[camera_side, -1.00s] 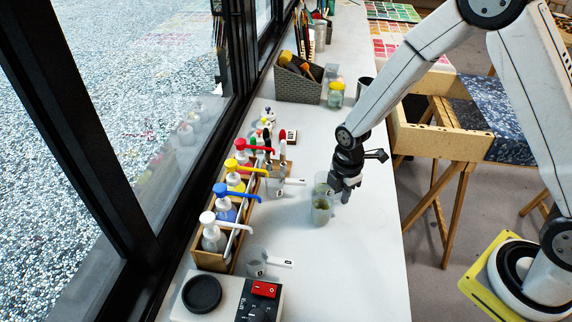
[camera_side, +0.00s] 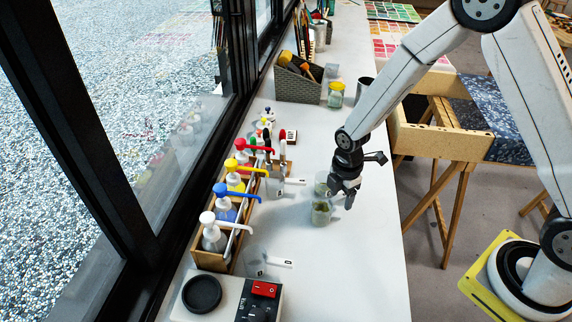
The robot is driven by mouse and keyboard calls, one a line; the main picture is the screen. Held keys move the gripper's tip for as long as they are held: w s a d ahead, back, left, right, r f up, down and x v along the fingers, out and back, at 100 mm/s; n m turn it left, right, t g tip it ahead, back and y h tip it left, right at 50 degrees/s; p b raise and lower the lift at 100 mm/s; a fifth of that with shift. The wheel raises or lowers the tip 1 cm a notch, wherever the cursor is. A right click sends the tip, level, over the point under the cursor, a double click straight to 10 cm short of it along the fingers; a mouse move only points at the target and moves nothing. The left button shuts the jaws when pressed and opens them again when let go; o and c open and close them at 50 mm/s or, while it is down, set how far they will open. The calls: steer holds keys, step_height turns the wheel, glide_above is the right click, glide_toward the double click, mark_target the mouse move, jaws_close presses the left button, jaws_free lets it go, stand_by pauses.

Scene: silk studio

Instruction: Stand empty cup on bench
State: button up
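Two small translucent cups stand close together on the white bench (camera_side: 365,270) near the middle. The nearer cup (camera_side: 320,214) is upright and looks greenish inside. The farther cup (camera_side: 321,184) is behind it and partly covered by my gripper. I cannot tell which of them is empty. My gripper (camera_side: 341,200) points down at the right side of these cups, with its fingertips close to the nearer cup's rim. Whether it touches a cup, and how far apart its fingers are, cannot be made out.
A wooden rack (camera_side: 211,260) of pump bottles stands along the window side. A clear measuring cup with a handle (camera_side: 256,262) stands in front of it, behind a scale-like device with a black plate (camera_side: 202,294). A basket (camera_side: 297,86) and jar (camera_side: 335,96) stand farther back. The bench's right front is clear.

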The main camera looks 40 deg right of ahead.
steer(key=shift+r, duration=0.2)
steer(key=shift+r, duration=3.75)
